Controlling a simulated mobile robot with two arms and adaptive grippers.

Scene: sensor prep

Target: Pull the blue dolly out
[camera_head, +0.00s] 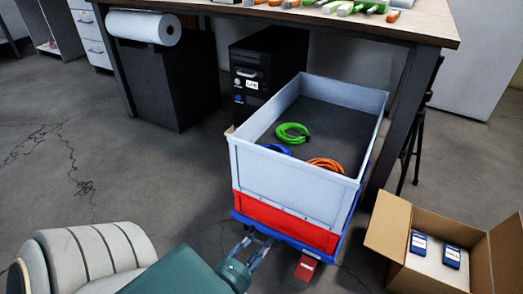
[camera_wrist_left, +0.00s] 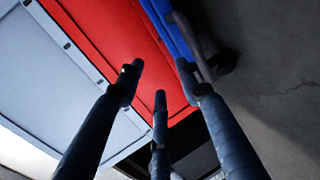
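The blue dolly (camera_head: 328,248) shows as a low blue edge under a red crate (camera_head: 285,222) with a light grey crate (camera_head: 280,180) on top. The stack stands on the floor, partly under the workbench. My left gripper (camera_head: 262,250) is at the dolly's front edge, low down. In the left wrist view, its dark fingers (camera_wrist_left: 157,82) are spread apart, with the red crate (camera_wrist_left: 115,40) and blue dolly (camera_wrist_left: 170,28) beyond them. One finger overlaps the dolly's edge; I cannot tell whether it touches. My right gripper is not in view.
The workbench (camera_head: 300,18) has a leg close to the stack's right side. A black computer tower (camera_head: 250,72) stands behind it. An open cardboard box (camera_head: 390,228) sits at right. Coiled cables lie in the grey crate. The floor at left is clear.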

